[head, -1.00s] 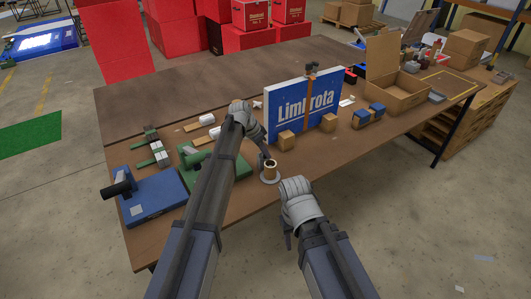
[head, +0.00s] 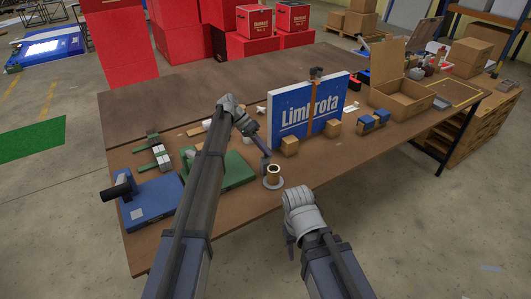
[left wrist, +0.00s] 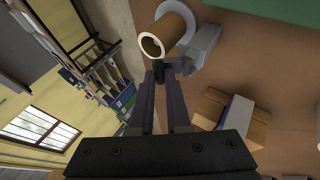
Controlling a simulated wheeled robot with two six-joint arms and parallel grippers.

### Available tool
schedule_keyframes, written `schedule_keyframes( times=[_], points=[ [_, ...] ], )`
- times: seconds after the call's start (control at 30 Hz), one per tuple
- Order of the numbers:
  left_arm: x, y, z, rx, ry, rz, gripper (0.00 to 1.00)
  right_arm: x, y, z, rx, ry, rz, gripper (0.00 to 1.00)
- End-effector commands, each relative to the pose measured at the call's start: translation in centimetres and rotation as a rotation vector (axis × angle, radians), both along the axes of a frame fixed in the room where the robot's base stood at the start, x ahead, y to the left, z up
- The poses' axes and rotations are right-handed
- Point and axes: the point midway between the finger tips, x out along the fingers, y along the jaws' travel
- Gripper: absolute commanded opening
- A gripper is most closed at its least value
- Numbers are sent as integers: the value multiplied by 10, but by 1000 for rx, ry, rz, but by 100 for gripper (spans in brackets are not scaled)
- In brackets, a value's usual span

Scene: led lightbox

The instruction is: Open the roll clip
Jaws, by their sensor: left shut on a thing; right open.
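A brown cardboard roll (head: 273,171) stands upright on a pale round base (head: 273,184) near the table's front edge. The roll (left wrist: 168,32) also shows at the top of the left wrist view, with a grey block (left wrist: 203,46) beside it. My left gripper (head: 265,158) is just behind the roll. In the left wrist view its fingers (left wrist: 167,78) are shut on a small dark-grey piece at the roll's rim, which looks like the roll clip (left wrist: 158,70). The clip's exact shape is hard to tell. My right gripper (head: 290,238) is open and empty, in front of the table edge.
A blue sign (head: 291,124) stands behind the roll, with small cardboard blocks (head: 289,146) before it. Green (head: 232,172) and blue (head: 150,207) panels lie to the left. An open carton (head: 403,101) stands at the right. Bare table shows right of the roll.

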Motion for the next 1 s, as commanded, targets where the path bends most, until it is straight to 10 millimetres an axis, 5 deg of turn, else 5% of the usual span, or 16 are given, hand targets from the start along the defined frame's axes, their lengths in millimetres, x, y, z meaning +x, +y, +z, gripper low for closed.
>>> schedule_keyframes(
  times=[0.4, 0.43, 0.67, 1.0],
  points=[
    [0, 1, 0, -2, 5, 0, 0, 0, 0, 0, 0, 0, 0, 50],
    [0, 1, 0, -2, 5, 0, 18, 0, 0, 0, 0, 0, 0, 50],
    [0, 1, 0, -2, 4, 1, 44, 0, 0, 0, 0, 0, 0, 50],
    [1, 1, 2, -2, 4, 0, 45, 0, 0, 2, 0, 0, 0, 50]
  ],
)
